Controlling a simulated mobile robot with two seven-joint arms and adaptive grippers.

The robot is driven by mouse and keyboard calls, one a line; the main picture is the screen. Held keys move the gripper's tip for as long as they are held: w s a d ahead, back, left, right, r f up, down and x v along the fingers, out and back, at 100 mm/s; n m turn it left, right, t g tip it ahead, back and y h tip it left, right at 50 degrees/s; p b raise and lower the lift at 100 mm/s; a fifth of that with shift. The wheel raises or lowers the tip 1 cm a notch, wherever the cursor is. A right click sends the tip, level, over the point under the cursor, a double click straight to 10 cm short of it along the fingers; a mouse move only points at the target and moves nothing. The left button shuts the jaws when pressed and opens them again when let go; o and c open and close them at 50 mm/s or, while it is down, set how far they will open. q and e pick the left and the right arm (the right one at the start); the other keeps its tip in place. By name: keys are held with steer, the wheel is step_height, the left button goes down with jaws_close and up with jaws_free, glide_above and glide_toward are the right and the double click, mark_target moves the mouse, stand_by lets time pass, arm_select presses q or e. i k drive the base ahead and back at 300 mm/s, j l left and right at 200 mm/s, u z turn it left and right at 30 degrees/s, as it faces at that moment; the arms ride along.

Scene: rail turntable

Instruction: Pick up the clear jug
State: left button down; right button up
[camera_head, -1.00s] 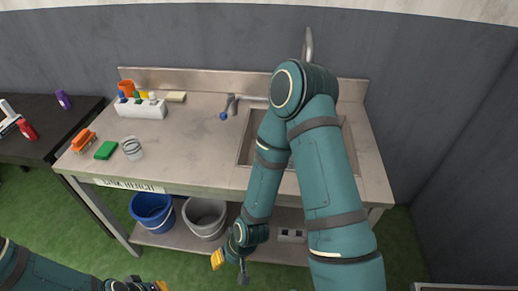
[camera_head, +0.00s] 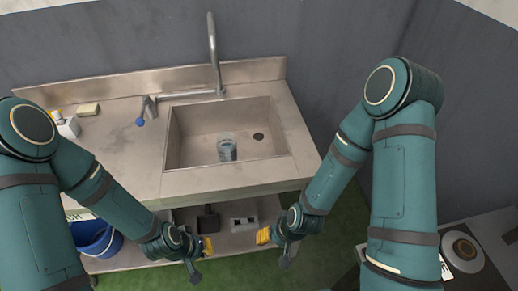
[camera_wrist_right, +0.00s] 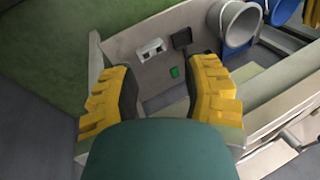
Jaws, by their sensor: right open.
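A small clear vessel that looks like the jug (camera_head: 227,149) stands in the sink basin, near the front and left of the drain. My left gripper (camera_head: 202,259) is in front of the bench, below the counter edge, with its fingers apart and nothing between them. My right gripper (camera_head: 273,250) is also in front of the bench, lower and to the right of the jug. The right wrist view shows its two yellow fingers (camera_wrist_right: 160,92) wide apart and empty. The jug is not visible in the right wrist view.
The sink basin (camera_head: 190,130) has a tall faucet (camera_head: 213,55) behind it and a tap with a blue knob (camera_head: 146,108) at its left. A white caddy (camera_head: 67,126) and a sponge (camera_head: 88,109) sit further left. A blue bucket (camera_head: 95,240) is on the lower shelf.

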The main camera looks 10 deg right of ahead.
mark_target(228, 154)
steer(key=j+u, duration=0.45)
steer(key=j, duration=1.15)
steer(key=i+l, duration=0.15)
steer(key=l, duration=0.15)
steer(key=i+l, duration=0.15)
steer(key=l, duration=0.15)
